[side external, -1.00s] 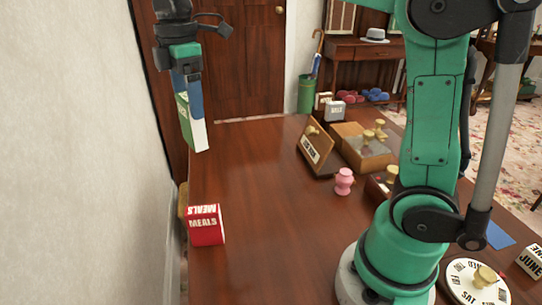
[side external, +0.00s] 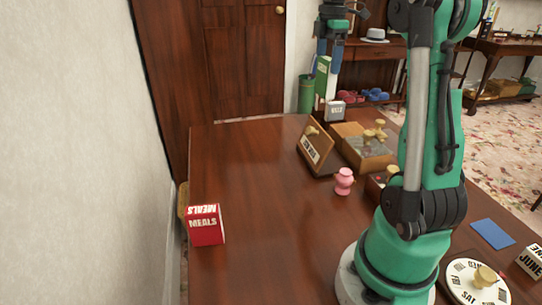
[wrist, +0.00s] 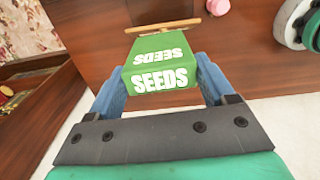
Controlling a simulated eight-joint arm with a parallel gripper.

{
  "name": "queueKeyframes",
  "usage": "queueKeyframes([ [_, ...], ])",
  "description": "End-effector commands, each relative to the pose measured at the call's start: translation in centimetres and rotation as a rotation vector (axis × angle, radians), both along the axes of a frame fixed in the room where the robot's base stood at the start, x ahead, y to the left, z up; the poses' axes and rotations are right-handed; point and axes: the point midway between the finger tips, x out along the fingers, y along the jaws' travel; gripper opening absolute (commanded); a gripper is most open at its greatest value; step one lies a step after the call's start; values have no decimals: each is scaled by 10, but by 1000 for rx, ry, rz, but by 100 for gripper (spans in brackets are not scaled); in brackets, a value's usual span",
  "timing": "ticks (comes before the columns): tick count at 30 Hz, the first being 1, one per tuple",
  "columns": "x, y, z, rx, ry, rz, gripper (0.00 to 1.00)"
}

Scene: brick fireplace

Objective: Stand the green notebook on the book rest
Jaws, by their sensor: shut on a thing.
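The green notebook (side external: 321,76), with white pages, hangs from my gripper (side external: 328,58) above the far end of the desk. In the wrist view the notebook (wrist: 163,60) shows its "SEEDS" lettering between my blue fingers (wrist: 160,85), which are shut on it. A tilted wooden board with a pale label, which looks like the book rest (side external: 319,143), stands on the desk below and nearer than the notebook. In the wrist view a wooden bar (wrist: 190,22), perhaps its top edge, shows just beyond the notebook.
A grey lettered box (side external: 335,112) stands at the desk's far edge under my gripper. Wooden boxes with brass knobs (side external: 368,152) stand right of the rest. A red "MEALS" box (side external: 206,225) is at left. The desk's left middle is clear.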

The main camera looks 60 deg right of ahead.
Motion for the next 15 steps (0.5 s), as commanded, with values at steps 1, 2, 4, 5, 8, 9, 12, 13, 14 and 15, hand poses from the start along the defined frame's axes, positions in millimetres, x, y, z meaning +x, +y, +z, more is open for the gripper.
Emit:
queueKeyframes([
  [1,-10,-9,0,0,0,-17,41],
  [2,-15,-13,0,0,0,-23,41],
  [4,-27,-22,0,0,0,-37,41],
  [5,-31,-26,0,0,0,-44,41],
  [8,-33,-28,-10,0,0,-41,41],
  [9,-33,-27,-15,0,0,-41,41],
  [12,-33,-27,-25,0,0,-41,41],
  [13,-33,-27,-29,0,0,-41,41],
  [14,-33,-27,-34,0,0,-41,41],
  [15,-32,-27,-39,0,0,-41,41],
])
